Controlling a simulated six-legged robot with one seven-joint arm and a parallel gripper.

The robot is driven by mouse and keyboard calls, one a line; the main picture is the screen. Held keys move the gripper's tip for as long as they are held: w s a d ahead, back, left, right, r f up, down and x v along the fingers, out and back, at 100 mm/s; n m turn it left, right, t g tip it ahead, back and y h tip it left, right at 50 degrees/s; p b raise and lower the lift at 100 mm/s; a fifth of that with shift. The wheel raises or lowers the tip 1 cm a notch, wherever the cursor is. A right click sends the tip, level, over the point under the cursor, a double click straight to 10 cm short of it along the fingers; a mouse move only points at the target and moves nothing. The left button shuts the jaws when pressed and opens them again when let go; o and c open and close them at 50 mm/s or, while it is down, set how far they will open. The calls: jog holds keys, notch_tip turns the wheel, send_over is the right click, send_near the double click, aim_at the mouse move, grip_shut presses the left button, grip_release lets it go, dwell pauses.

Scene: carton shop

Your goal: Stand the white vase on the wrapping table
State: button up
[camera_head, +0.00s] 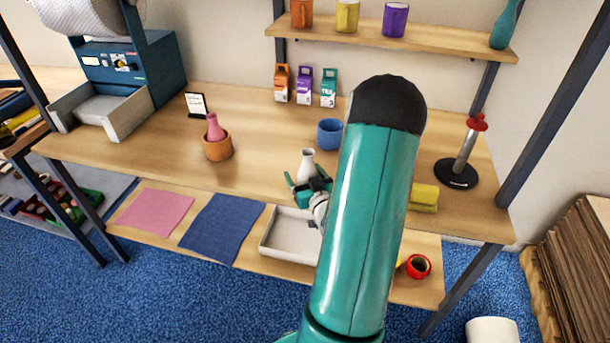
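The white vase (307,162) is small with a narrow neck and appears upright over the wooden table (262,130), near its front edge. My gripper (306,179) is at the vase's lower part, with its green fingers spread to either side. A gap shows between the left finger and the vase; contact on the right is unclear. The vase's base is partly hidden by the gripper, so I cannot tell whether it touches the tabletop. My teal arm covers the table to the right of the gripper.
A blue cup (330,133) stands behind the vase. An orange pot with a pink vase (214,128) is left. A white tray (284,236) lies on the lower board, beside a blue cloth (222,228). A black-based stand (457,174) and yellow block (424,197) are right.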

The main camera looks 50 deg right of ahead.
jog(key=shift+s+a+r, duration=0.1)
jog(key=shift+s, duration=0.15)
jog(key=shift+c, duration=0.5)
jog(key=c, duration=1.2)
jog(key=shift+w, duration=0.1)
